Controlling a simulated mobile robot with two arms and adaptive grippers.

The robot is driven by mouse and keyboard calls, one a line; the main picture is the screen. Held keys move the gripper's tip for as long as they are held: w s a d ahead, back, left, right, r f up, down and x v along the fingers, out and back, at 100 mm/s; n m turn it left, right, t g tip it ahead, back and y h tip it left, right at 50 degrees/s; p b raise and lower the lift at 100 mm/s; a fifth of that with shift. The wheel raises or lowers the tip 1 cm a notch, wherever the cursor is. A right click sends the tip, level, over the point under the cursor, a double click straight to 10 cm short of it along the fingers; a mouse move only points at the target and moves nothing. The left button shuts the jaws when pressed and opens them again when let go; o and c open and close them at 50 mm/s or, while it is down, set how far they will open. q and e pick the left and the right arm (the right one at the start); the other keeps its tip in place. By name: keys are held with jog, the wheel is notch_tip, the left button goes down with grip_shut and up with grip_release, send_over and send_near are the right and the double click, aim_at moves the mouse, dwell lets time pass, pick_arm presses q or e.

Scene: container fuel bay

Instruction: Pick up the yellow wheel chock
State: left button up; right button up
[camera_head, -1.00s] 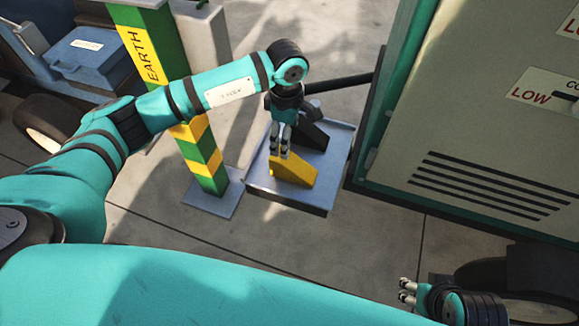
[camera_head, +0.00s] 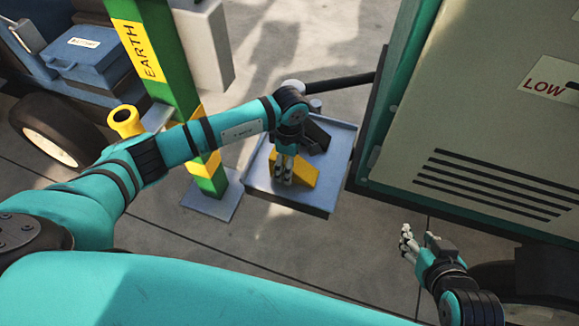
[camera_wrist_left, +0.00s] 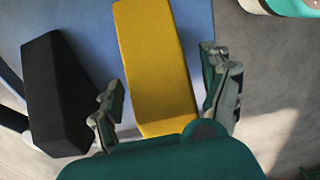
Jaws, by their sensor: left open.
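The yellow wheel chock (camera_head: 306,177) lies on a blue-grey tray (camera_head: 333,193) beside a black chock (camera_head: 316,137). My left gripper (camera_head: 283,178) points down over the chock and covers part of it in the head view. In the left wrist view my left gripper (camera_wrist_left: 165,108) is open. Its fingers stand on either side of the yellow chock (camera_wrist_left: 157,62), with a gap visible at the right finger. Contact at the left finger cannot be told. The black chock (camera_wrist_left: 58,95) lies to the left there. My right gripper (camera_head: 418,241) is open and empty above the floor.
A green EARTH post (camera_head: 168,62) with yellow bands stands left of the tray. A large cabinet (camera_head: 470,110) with vents is close on the right. A dark bar (camera_head: 342,84) runs behind the tray. A yellow cylindrical piece (camera_head: 125,121) shows near my left arm. Floor in front is clear.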

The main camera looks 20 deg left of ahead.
pick_arm(q)
jog(key=shift+f, duration=0.1)
jog(key=c, duration=1.6)
jog(key=shift+c, duration=0.3)
